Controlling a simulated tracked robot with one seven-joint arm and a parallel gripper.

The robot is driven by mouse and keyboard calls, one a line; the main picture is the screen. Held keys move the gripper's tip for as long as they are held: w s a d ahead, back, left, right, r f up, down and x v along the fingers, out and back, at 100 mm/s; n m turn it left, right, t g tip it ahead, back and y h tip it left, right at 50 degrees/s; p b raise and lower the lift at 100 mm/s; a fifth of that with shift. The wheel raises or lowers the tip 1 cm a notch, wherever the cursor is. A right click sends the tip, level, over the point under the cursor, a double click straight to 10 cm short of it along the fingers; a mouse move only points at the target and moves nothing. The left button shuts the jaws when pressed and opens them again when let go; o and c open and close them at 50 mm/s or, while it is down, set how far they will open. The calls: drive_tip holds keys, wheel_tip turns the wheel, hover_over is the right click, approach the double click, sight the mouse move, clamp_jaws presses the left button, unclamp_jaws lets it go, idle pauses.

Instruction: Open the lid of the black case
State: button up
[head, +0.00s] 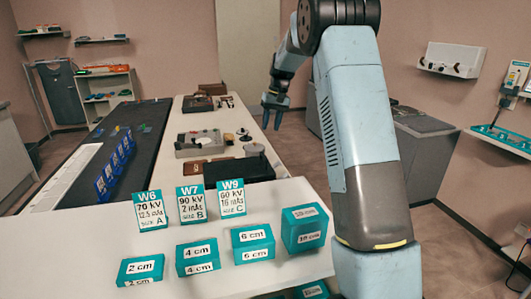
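A flat black case (240,171) lies on the white table, behind the teal label cards. Its dark top looks flat, but I cannot tell at this size whether its lid is shut. My gripper (272,127) hangs pointing down near the table's right edge, above and beyond the black case.
A grey device (200,143) stands behind the case, with small round items to its right. Teal blocks (253,243) and cards (191,204) fill the near table. A dark box (197,103) stands farther back. My arm hides part of the right side.

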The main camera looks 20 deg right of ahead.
drive_tip(key=f, duration=0.4)
drive_tip(key=a+f, duration=0.1)
drive_tip(key=f, duration=0.2)
drive_tip(key=a+f, duration=0.1)
drive_tip(key=f, duration=0.3)
drive_tip(key=shift+a+f, duration=0.15)
drive_tip(key=shift+f, duration=0.2)
drive_tip(key=shift+c, duration=0.3)
clamp_jaws()
